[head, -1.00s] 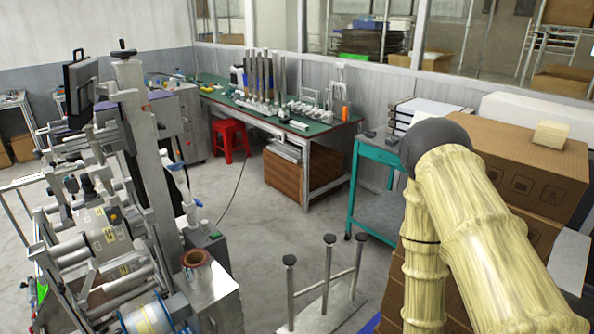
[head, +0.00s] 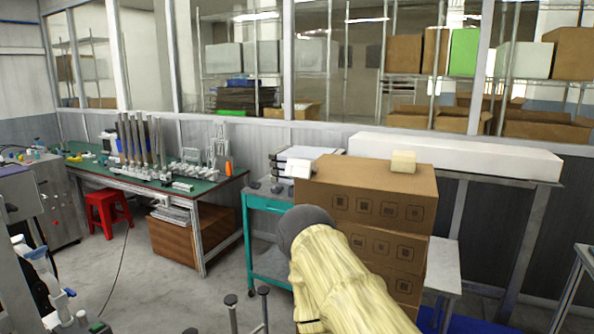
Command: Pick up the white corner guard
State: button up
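A small white piece (head: 298,168) sits at the left top corner of the cardboard box stack; it looks like the white corner guard, though it is too small to be sure. A cream block (head: 403,161) lies on top of the same stack, farther right. My arm, pale yellow with a dark grey rounded joint, rises from the bottom in front of the stack and hides part of it. My gripper is not in view.
The cardboard boxes (head: 372,192) stand beside a teal cart (head: 268,205) with stacked white trays. A long white box (head: 455,158) lies behind. A green-topped workbench (head: 150,172) and a red stool (head: 107,212) are at left.

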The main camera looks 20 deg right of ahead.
aim_at(295, 168)
jog(key=u, duration=0.7)
jog(key=i, duration=1)
jog(key=z, duration=1.55)
